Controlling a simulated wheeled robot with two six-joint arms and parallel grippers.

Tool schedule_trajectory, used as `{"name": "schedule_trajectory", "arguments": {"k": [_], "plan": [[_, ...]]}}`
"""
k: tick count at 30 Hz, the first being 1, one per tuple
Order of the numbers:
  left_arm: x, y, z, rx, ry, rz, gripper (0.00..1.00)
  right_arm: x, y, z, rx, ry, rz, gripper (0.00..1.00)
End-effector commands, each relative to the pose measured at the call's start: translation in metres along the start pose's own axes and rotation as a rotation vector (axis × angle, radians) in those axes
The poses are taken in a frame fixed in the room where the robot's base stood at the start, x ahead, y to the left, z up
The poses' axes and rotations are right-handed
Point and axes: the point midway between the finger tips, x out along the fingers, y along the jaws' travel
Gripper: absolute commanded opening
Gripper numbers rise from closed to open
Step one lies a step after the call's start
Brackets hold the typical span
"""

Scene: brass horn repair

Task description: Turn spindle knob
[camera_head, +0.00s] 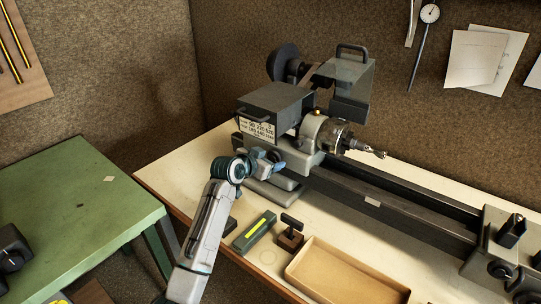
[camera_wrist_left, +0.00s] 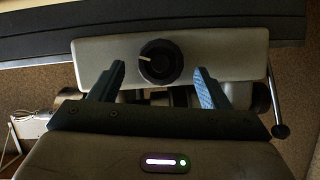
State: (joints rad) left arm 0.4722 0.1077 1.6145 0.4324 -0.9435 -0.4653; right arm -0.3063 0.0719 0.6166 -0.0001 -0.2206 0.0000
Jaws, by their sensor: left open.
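The spindle knob (camera_wrist_left: 161,62) is a round black dial with a white pointer mark on a light grey panel, upper middle of the left wrist view. Its pointer aims left and slightly up. My left gripper (camera_wrist_left: 160,84) is open, with one blue finger on each side below the knob and a gap to it. In the head view my left gripper (camera_head: 266,160) is at the front of the lathe headstock (camera_head: 278,104), below its label plate. The knob is hidden there behind the gripper. My right gripper is not in view.
A lever with a ball end (camera_wrist_left: 280,130) hangs right of the panel. On the bench lie a green box with a yellow strip (camera_head: 254,231), a small dark tool block (camera_head: 290,236) and an open cardboard tray (camera_head: 345,277). A green table (camera_head: 75,205) stands at left.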

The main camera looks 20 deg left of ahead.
Motion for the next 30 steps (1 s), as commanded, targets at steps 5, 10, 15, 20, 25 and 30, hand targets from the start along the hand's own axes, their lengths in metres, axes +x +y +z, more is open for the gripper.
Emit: {"name": "schedule_trajectory", "arguments": {"k": [5, 10, 15, 20, 25, 30], "plan": [[0.012, 0.000, -0.001, 0.001, 0.000, 0.000, 0.70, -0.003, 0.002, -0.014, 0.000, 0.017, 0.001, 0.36], [0.015, 0.000, 0.000, 0.001, 0.000, -0.001, 0.70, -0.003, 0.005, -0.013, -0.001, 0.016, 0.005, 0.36], [0.015, 0.000, 0.000, 0.001, 0.000, -0.001, 0.64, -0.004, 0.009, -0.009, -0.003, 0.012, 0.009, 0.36], [0.014, 0.000, 0.000, 0.001, 0.000, -0.001, 0.33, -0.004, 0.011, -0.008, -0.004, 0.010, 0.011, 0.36], [0.014, -0.001, 0.000, -0.014, 0.000, 0.005, 0.25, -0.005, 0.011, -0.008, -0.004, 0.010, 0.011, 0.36], [0.014, -0.004, -0.001, -0.163, -0.002, 0.067, 0.25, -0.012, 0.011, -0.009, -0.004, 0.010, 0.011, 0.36]]}}
